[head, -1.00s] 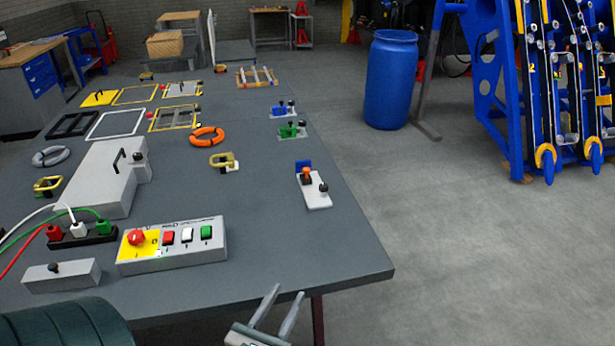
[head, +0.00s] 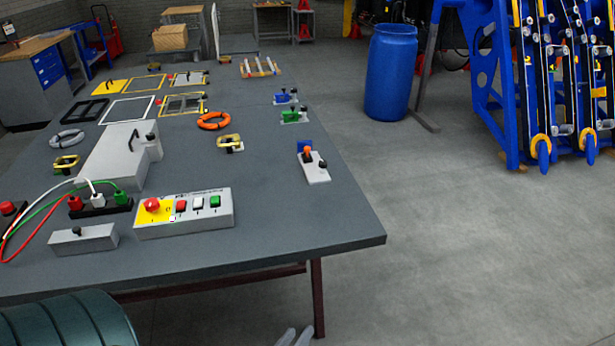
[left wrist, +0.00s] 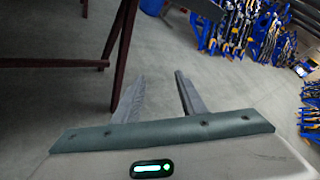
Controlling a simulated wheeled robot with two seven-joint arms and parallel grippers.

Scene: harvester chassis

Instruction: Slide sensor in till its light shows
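A small fixture (head: 316,172) lies near the table's right edge in the head view. It has a pale plate, a blue block, an orange-topped part and a dark knob. It may hold the sensor, but I cannot tell which part that is, and I see no lit light on it. My left gripper (head: 294,338) shows only its fingertips at the bottom of the head view, below and in front of the table edge. In the left wrist view its fingers (left wrist: 160,76) are apart with only floor between them. My right gripper is not in view.
The grey table (head: 270,225) carries a button box (head: 185,228), a small grey block with a knob (head: 84,239), a socket strip with cables (head: 100,207) and an orange ring (head: 213,121). A blue barrel (head: 390,75) stands beyond.

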